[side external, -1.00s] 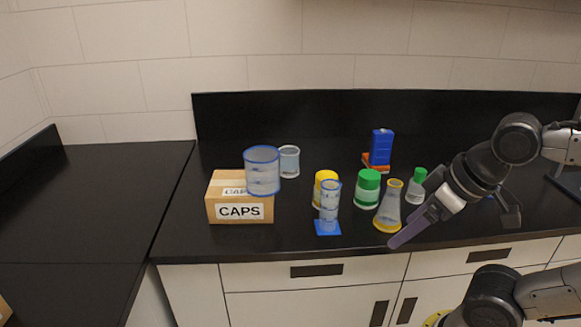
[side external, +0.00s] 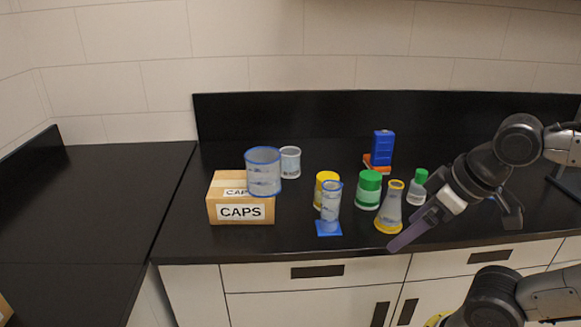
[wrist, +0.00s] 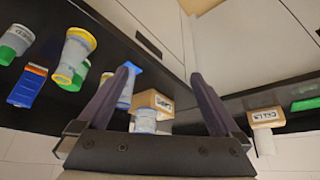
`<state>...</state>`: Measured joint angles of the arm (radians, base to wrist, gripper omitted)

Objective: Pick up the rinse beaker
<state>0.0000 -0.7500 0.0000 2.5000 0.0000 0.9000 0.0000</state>
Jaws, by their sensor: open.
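Two beakers show in the side external view, and I cannot tell which is the rinse beaker. A large clear beaker with a blue rim (side external: 263,173) appears to stand on the cardboard CAPS box (side external: 240,211). A smaller clear beaker (side external: 291,163) stands behind the box's right side. The wrist view looks upside down; a beaker (wrist: 146,122) shows against the box (wrist: 153,100) there, between my fingers. My gripper (side external: 396,244) is open and empty near the counter's front edge, well right of both beakers. Its spread fingers also show in the wrist view (wrist: 162,72).
Between my gripper and the beakers stand a yellow-rimmed flask (side external: 389,210), a green-capped jar (side external: 368,190), a blue-based cylinder (side external: 331,206) and a yellow-capped jar (side external: 321,190). A green-capped bottle (side external: 417,188) and blue item (side external: 382,146) stand farther back. The left counter (side external: 90,205) is mostly bare.

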